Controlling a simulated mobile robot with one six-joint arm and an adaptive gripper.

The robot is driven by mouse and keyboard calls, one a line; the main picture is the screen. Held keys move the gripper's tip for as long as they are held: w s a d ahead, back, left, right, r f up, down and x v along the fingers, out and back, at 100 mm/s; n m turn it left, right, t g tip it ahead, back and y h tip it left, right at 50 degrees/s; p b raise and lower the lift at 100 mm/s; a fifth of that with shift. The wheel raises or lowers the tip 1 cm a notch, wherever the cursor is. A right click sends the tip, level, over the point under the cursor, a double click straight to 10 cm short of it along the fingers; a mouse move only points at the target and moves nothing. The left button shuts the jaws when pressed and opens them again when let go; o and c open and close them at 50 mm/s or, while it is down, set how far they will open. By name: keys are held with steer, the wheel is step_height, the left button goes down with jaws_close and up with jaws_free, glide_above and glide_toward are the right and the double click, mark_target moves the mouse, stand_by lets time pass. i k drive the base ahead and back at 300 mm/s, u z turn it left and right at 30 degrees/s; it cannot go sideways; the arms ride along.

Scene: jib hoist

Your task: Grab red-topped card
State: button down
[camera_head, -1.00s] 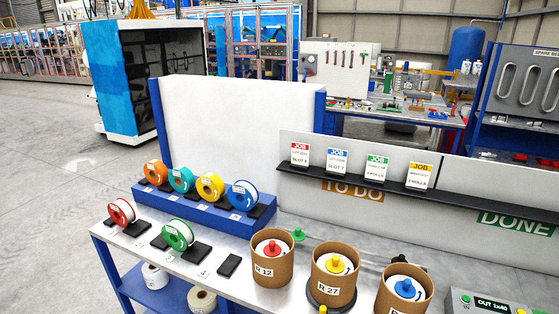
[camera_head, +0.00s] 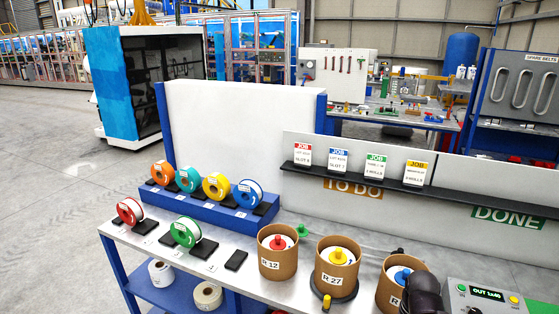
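The red-topped card (camera_head: 303,155) stands upright on the dark ledge at the left end of the TO DO row. It reads JOB and SLOT 5 or similar; the small print is blurred. To its right stand a blue-topped card (camera_head: 338,160), a green-topped card (camera_head: 375,167) and a yellow-topped card (camera_head: 416,173). A dark rounded part of my arm shows at the lower right, in front of the right cardboard tub and well apart from the cards. I see no gripper fingers.
The ledge (camera_head: 455,194) runs along a white panel above the bench. Cardboard tubs (camera_head: 277,263) and (camera_head: 332,278) with rolls stand in front of it. Coloured spools (camera_head: 185,232) stand at left. A grey control box (camera_head: 490,296) is at lower right.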

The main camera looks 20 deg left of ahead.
mark_target(303, 151)
steer(key=u, duration=0.7)
steer(key=k, duration=0.95)
steer(key=z, duration=0.05)
steer(key=i, duration=0.9)
